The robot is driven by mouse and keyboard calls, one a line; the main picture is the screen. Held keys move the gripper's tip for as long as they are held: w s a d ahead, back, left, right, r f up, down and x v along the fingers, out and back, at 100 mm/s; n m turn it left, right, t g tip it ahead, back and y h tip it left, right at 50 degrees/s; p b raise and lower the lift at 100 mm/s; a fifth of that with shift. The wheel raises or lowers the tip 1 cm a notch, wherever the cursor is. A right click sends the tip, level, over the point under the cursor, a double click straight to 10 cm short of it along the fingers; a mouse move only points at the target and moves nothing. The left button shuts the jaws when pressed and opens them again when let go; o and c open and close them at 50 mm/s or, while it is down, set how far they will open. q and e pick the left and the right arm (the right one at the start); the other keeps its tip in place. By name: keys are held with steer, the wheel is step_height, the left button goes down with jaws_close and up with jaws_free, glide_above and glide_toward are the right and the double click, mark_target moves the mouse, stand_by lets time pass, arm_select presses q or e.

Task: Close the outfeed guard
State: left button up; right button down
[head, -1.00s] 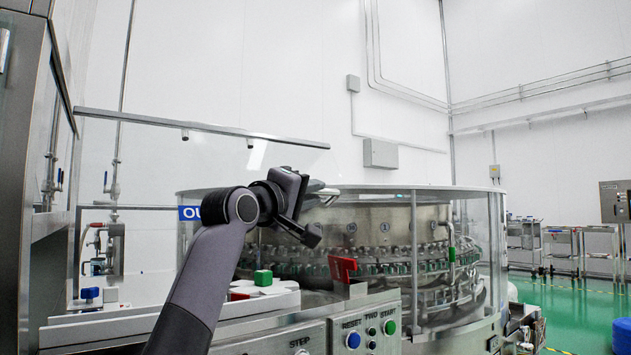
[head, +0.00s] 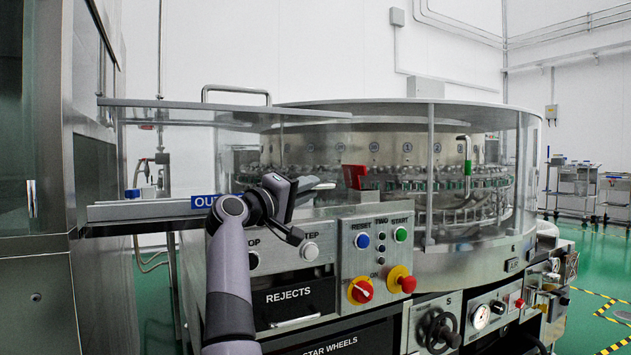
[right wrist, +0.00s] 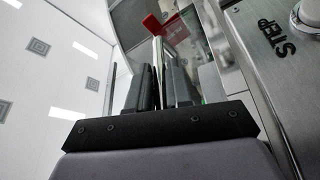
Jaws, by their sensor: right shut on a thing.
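The outfeed guard is a clear panel with a metal lower rail (head: 140,211), which carries a blue label (head: 205,201) whose visible letters read "OU". The rail stands just above the level of the STOP and STEP buttons. My arm covers the label's end. My left gripper is out of view.
A control panel (head: 376,262) with buttons and a red knob stands close at the right of my arm. Behind it are a red block (head: 354,176) and the clear-walled washer drum (head: 405,150). A steel cabinet (head: 40,285) bounds the left.

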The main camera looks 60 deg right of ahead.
steer(key=shift+w+f, duration=0.25)
steer(key=shift+f, duration=0.35)
steer(key=c, duration=1.3)
jaws_free()
steer(key=shift+c, duration=0.2)
steer(key=shift+o, duration=1.1)
steer(key=shift+w+d+f, duration=0.1)
steer(key=shift+d+f, duration=0.05)
steer(key=shift+r, duration=0.2)
